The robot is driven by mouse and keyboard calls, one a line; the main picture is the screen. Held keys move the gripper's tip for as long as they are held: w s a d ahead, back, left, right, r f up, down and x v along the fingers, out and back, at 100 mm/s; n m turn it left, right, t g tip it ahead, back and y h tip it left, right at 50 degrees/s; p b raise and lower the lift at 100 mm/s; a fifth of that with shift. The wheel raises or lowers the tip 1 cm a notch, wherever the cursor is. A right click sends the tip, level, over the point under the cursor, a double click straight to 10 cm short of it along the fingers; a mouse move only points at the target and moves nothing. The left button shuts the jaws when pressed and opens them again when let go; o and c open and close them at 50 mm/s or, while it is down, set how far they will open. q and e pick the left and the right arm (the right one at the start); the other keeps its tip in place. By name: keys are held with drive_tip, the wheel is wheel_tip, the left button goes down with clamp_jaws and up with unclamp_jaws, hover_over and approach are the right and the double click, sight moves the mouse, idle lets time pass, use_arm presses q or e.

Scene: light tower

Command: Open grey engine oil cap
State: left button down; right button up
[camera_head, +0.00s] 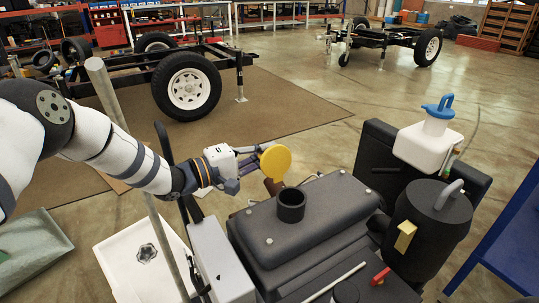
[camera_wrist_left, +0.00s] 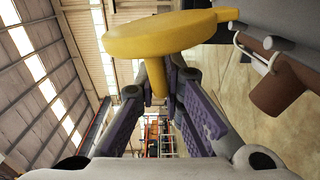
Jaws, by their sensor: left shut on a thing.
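A yellow round cap (camera_head: 275,162) is held at the end of my left gripper (camera_head: 252,164), in the air beside the dark grey engine block (camera_head: 312,212). On the engine top an open black filler neck (camera_head: 291,206) stands upright with nothing on it, just right of and below the cap. In the left wrist view the yellow cap (camera_wrist_left: 160,35) has a wide disc and a short stem. The purple-padded fingers of my left gripper (camera_wrist_left: 167,75) are shut on that stem. No grey cap can be made out. My right gripper is not in view.
A white reservoir with a blue cap (camera_head: 436,117) and a black canister (camera_head: 428,228) stand right of the engine. A metal pole (camera_head: 135,155) rises at left, near a white tray (camera_head: 147,256). Wheeled frames (camera_head: 180,80) stand behind on open floor.

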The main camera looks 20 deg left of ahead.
use_arm(q)
drive_tip(key=shift+w+a+f+n+b, duration=0.1)
drive_tip(key=shift+a+f+n+b, duration=0.1)
drive_tip(key=shift+f+n, duration=0.25)
drive_tip(key=shift+w+a+f+n+b, duration=0.1)
drive_tip(key=shift+f+n+b, duration=0.15)
drive_tip(key=shift+n, duration=0.2)
drive_tip(key=shift+f, duration=0.15)
drive_tip(key=c, duration=1.7)
unclamp_jaws()
drive_tip(key=shift+r, duration=0.2)
drive_tip(key=v, duration=1.2)
drive_tip(key=shift+r, duration=0.1)
